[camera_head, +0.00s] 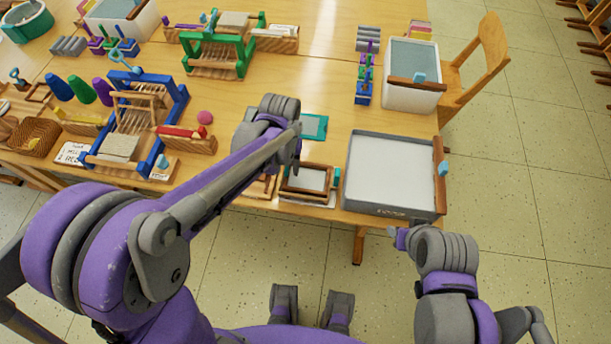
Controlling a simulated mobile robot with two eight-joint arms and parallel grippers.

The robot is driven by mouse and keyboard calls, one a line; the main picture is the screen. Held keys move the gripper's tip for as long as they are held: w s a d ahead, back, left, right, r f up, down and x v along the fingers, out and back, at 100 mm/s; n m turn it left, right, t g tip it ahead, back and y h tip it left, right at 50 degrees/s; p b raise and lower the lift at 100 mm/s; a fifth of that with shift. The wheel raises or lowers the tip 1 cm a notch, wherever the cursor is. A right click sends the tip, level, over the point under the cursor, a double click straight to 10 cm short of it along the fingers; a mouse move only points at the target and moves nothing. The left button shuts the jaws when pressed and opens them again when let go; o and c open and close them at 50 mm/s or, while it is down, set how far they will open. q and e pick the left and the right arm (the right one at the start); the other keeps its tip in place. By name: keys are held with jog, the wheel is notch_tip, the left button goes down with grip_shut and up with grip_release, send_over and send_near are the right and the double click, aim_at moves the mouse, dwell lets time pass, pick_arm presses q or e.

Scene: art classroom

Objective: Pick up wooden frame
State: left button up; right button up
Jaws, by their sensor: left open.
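A small wooden frame (309,192) with a grey inner panel lies near the front edge of the table, left of the large grey tray. A second wooden frame (262,187) lies just left of it, mostly hidden behind my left arm. My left gripper (296,163) is open and points down just above and behind the two frames. The wrist hides part of its fingers, and I see nothing held in it. My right gripper (401,238) is low at the right, off the table's front edge, and its jaws cannot be made out.
The grey tray (358,203) with a white inside stands at the table's front right corner. A teal-edged panel (315,126) lies behind the frames. A blue loom (176,108), a green loom (240,60), a white bin (412,100) and a wooden chair (487,55) stand around.

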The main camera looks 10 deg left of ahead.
pick_arm(q)
jog(key=shift+f, duration=0.5)
grip_shut()
notch_tip(320, 180, up, 10)
jog(key=shift+r+p, duration=0.1)
jog(key=shift+p, duration=0.4)
